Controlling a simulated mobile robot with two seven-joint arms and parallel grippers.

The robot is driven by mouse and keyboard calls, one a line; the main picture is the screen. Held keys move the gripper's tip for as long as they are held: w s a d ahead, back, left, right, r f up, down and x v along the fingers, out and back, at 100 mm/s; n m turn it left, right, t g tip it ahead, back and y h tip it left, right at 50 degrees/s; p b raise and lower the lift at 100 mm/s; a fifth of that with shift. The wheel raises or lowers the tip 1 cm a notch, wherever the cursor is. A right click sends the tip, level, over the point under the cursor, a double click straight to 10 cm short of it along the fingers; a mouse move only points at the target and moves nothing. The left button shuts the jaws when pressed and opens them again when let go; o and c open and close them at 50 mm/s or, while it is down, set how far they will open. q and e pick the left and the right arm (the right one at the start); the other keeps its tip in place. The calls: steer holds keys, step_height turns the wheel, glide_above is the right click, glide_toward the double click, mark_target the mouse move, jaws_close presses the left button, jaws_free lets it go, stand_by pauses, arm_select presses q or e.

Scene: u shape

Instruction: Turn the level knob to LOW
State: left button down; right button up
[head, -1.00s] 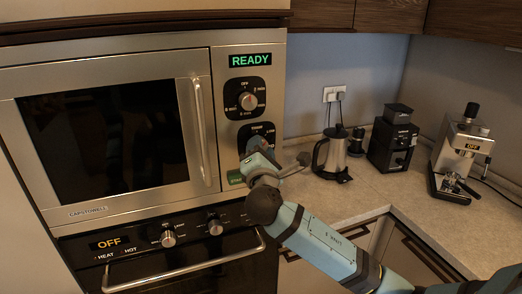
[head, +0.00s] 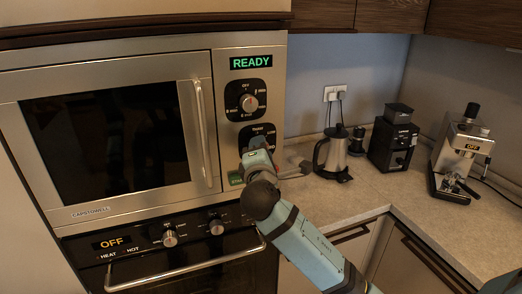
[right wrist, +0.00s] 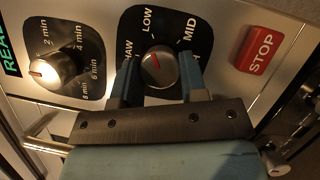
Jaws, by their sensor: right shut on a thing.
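The level knob (right wrist: 157,68) is a round metal knob on a black dial plate (right wrist: 183,20) marked THAW, LOW and MID. Its red mark points up and slightly left, roughly toward LOW. My right gripper (right wrist: 159,72) is shut on the knob, one finger on each side. In the head view my right gripper (head: 258,153) reaches the lower dial of the microwave (head: 232,115) and hides the knob. My left gripper is not in view.
The timer knob (right wrist: 52,70) is beside the level dial, and the red STOP button (right wrist: 260,50) is on its other side. The oven handle (head: 185,267) runs below. A kettle (head: 333,155) and coffee grinder (head: 393,140) stand on the counter at right.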

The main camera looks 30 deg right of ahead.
steer(key=o, duration=0.9)
steer(key=b+v, duration=0.2)
steer(key=v, duration=1.2)
steer(key=shift+b, duration=0.35)
